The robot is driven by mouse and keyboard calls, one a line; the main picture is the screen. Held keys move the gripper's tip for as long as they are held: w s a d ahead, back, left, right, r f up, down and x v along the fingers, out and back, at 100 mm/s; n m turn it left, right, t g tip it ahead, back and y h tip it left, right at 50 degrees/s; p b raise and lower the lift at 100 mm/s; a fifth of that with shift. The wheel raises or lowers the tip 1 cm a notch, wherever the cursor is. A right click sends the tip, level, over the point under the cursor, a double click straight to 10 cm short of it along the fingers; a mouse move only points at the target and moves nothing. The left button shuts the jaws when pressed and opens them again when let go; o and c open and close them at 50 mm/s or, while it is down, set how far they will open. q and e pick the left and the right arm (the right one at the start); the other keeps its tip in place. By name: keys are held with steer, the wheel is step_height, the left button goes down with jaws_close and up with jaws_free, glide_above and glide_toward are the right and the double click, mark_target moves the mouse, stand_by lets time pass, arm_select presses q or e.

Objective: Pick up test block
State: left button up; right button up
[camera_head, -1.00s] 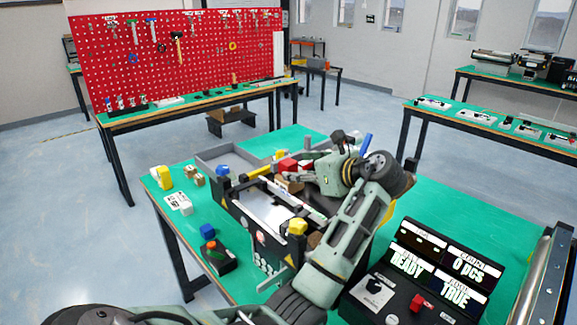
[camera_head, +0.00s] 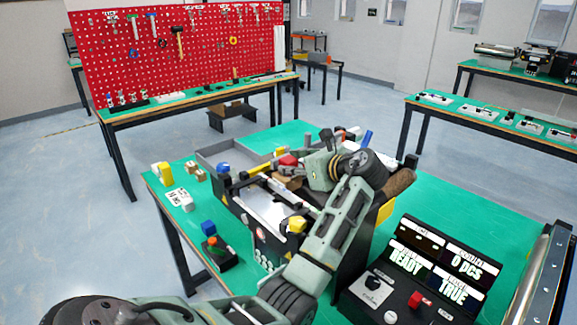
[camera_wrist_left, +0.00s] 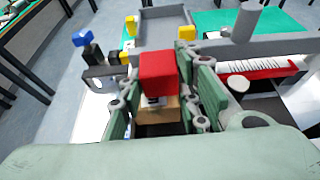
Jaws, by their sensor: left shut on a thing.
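A red block (camera_wrist_left: 158,72) sits on a tan block (camera_wrist_left: 160,108) in the left wrist view. I cannot tell whether they are one piece or two stacked. My left gripper (camera_wrist_left: 162,112) has a finger on each side of them and is shut on the tan part. In the head view my left gripper (camera_head: 290,172) is over the conveyor unit, with the red block (camera_head: 288,160) at its tip. The gripper and arm partly hide the tan part and the unit behind. My right gripper is not in view.
The conveyor unit (camera_head: 262,207) has raised side rails. A grey tray (camera_head: 212,157) adjoins its far end. A control panel (camera_head: 400,290) stands at right front. The green table (camera_head: 440,205) is clear at right.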

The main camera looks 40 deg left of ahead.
arm_select(q)
steer(key=shift+c, duration=1.3)
